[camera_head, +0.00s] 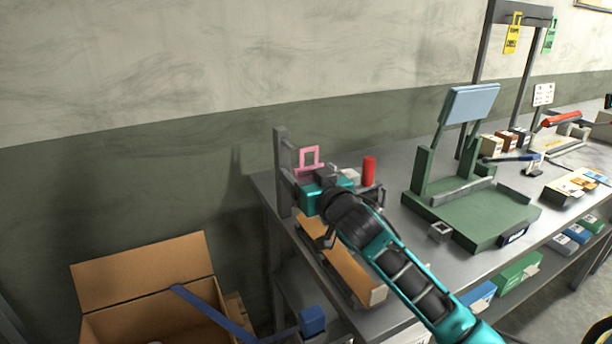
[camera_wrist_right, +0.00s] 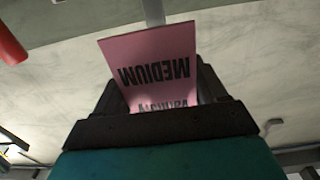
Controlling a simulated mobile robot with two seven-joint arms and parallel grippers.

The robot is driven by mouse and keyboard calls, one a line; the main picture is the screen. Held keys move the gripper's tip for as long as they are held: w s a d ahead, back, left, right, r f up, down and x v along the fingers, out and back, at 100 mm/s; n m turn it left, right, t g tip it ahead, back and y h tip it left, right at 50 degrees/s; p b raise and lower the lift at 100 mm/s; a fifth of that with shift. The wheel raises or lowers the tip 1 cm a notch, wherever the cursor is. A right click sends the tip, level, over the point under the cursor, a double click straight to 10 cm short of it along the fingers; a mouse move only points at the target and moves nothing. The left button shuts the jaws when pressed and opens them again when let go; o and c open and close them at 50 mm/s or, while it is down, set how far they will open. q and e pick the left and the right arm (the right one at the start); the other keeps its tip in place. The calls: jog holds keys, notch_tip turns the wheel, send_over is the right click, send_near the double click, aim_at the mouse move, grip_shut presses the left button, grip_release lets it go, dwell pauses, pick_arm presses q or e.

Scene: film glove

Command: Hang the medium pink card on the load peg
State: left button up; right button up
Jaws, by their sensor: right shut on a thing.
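A grey post (camera_head: 282,165) stands at the table's left end, just left of the card. A short peg seems to project from it near the card; whether the loop is around it I cannot tell. My left gripper is not in view.
A red cylinder (camera_head: 369,170) stands just right of my gripper. A green machine (camera_head: 468,212) with a tilted blue panel occupies the table's middle. A yellow card (camera_head: 512,38) and a green card (camera_head: 550,36) hang from a tall frame. An open cardboard box (camera_head: 140,268) is at lower left.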

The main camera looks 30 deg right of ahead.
aim_at(285, 162)
jog(key=w, duration=0.1)
jog(key=w+b, duration=0.1)
jog(key=w, duration=0.2)
jog(key=shift+w+d+f, duration=0.15)
jog(key=shift+w+f, duration=0.15)
jog(key=shift+w, duration=0.1)
jog(key=shift+w+f+b, duration=0.1)
jog(key=shift+w+b, duration=0.7)
jog(key=shift+w, duration=0.4)
jog(key=shift+w+d+f, duration=0.1)
jog(key=shift+w+f, duration=0.25)
jog(key=shift+w, duration=0.45)
jog(key=o, duration=1.1)
jog(key=shift+f, duration=0.1)
